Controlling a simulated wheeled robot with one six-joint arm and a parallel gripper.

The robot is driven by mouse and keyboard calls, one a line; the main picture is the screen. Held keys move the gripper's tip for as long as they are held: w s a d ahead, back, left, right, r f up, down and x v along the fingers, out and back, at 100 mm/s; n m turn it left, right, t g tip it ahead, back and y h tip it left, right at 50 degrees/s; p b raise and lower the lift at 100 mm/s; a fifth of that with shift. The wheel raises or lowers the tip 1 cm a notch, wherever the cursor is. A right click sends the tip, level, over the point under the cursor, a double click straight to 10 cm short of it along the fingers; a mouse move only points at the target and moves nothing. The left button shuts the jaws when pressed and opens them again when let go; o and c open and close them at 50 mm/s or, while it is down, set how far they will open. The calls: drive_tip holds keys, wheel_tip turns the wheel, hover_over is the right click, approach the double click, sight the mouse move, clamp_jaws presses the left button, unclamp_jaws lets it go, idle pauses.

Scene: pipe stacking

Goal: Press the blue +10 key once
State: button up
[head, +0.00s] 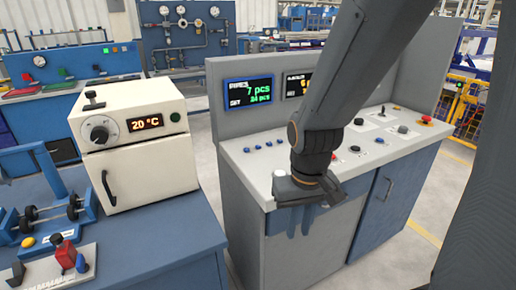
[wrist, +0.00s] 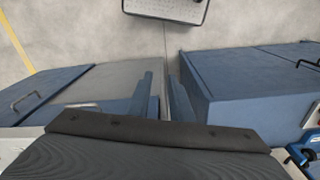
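The grey console (head: 245,170) stands at the middle of the head view, with a row of small blue keys on its sloped top. One blue key (head: 257,146) shows left of my arm; the key labels are too small to read, so I cannot tell which is +10. The left display (head: 248,91) reads PIPES 7 pcs, with a SET line below that is hard to read. My gripper (head: 298,228) hangs in front of the console's front edge, fingers pointing down, below the keys. In the wrist view my gripper (wrist: 161,90) shows a gap between its fingers, with nothing held.
A second display (head: 295,85) is partly hidden by my arm. Other knobs and a red button (head: 426,119) sit on the console's right. A cream oven (head: 135,140) showing 20 °C stands on a blue bench at the left. A floor gap separates bench and console.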

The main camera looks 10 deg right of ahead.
clamp_jaws()
idle(1.4)
